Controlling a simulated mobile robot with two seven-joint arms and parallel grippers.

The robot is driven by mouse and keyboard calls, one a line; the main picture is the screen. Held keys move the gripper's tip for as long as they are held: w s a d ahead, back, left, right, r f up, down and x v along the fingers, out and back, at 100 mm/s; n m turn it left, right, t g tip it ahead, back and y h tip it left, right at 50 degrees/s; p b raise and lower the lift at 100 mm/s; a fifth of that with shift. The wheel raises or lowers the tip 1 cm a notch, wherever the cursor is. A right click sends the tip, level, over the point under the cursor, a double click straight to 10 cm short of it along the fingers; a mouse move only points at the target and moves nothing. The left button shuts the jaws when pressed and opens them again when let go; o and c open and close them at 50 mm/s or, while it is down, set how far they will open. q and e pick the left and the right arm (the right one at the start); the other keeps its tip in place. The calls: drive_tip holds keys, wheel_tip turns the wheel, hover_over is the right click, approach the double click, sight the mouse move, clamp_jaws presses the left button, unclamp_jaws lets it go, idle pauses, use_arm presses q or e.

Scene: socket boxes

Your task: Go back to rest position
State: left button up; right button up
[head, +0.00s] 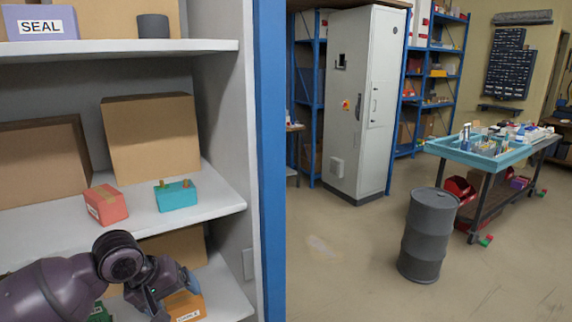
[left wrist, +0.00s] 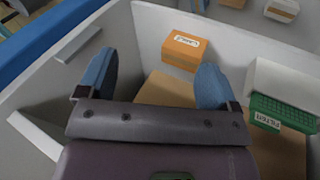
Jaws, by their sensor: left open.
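My left gripper (head: 170,286) is in front of the shelf unit at its lower right, just below the middle shelf's front edge. In the left wrist view its two blue fingers (left wrist: 150,85) are wide apart with nothing between them. An orange labelled box (left wrist: 184,50) stands on the lower shelf beyond the fingertips; it also shows partly behind the gripper in the head view (head: 188,305). A green labelled box (left wrist: 284,112) is to the right in the left wrist view. My right gripper is not in view.
The middle shelf (head: 150,222) holds a red box (head: 106,205), a teal box (head: 176,196) with two pegs on top and cardboard boxes (head: 152,138). A blue post (head: 271,160) edges the shelf.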

use_arm(q)
drive_tip(key=s+d+f+m+t+h, duration=0.2)
drive_tip(key=s+f+t, duration=0.1)
drive_tip(key=f, duration=0.7)
drive_tip(key=s+a+f+m+t+y, duration=0.1)
drive_tip(key=s+a+f+t+y, duration=0.1)
drive_tip(key=s+f, duration=0.5)
drive_tip(key=s+a+f+m+t+y+b, duration=0.1)
drive_tip(key=s+a+f+m+t+y, duration=0.1)
drive_tip(key=s+f, duration=0.6)
drive_tip(key=s+a+y, duration=0.1)
drive_tip(key=s+a, duration=0.1)
drive_tip(key=s, duration=0.2)
drive_tip(key=shift+s+a+t+y, duration=0.3)
drive_tip(key=shift+s+a+y, duration=0.05)
drive_tip(key=shift+a+y, duration=0.05)
